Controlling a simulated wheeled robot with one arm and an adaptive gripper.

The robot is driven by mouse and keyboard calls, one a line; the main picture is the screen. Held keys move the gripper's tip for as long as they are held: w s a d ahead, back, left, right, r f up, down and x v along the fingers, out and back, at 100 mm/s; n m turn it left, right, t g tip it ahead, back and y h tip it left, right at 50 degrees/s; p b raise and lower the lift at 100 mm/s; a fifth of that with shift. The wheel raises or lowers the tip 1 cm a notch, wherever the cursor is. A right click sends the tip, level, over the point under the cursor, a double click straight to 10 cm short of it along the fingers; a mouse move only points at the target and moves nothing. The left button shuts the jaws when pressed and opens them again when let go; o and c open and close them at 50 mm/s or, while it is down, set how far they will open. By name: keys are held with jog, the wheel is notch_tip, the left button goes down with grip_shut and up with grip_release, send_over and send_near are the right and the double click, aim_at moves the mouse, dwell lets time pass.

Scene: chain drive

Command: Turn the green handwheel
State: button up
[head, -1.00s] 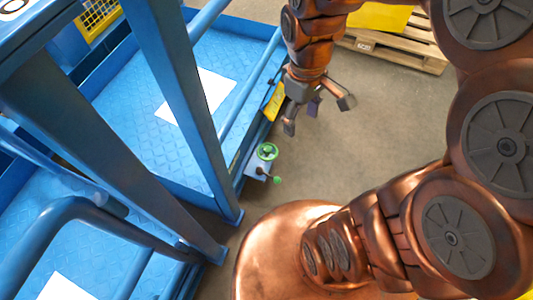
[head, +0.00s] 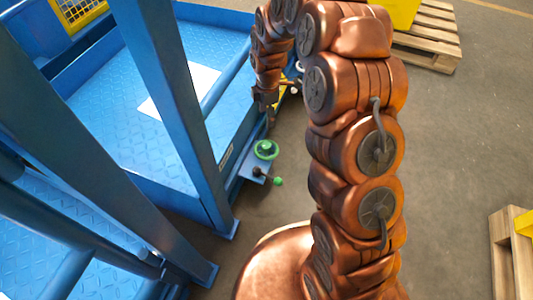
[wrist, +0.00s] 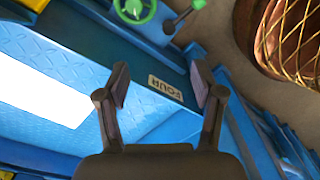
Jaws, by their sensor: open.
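The green handwheel (head: 266,149) sits on a small bracket at the right edge of the blue platform in the head view. In the wrist view the handwheel (wrist: 135,8) is at the top edge and partly cut off. My gripper (wrist: 160,86) is open and empty, with its two fingers spread apart. The handwheel lies beyond the fingertips, apart from them. In the head view my gripper (head: 268,103) is above the handwheel in the picture, partly hidden and small.
A dark lever with a green knob (head: 278,181) sticks out beside the handwheel. A FOUR label (wrist: 166,88) is on the platform side. Blue posts (head: 170,100) stand left of the handwheel. Grey floor is free to the right, with wooden pallets (head: 430,35) at the edges.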

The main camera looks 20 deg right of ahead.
aim_at(266, 145)
jog(key=w+f+n+b, duration=0.1)
jog(key=f+b, duration=0.1)
jog(key=f, duration=0.3)
jog(key=w+f+n+b, duration=0.1)
jog(key=w+f+b, duration=0.1)
jog(key=f, duration=0.3)
jog(key=w+d+f+n+b, duration=0.1)
jog(key=w+f+b, duration=0.1)
jog(key=f, duration=0.4)
jog(key=shift+d+f+n, duration=0.1)
jog(key=shift+n, duration=0.3)
jog(key=shift+w+f+b, duration=0.1)
jog(key=shift+f+b, duration=1.35)
jog(key=shift+f, duration=2.45)
jog(key=shift+r, duration=0.1)
jog(key=c, duration=1.1)
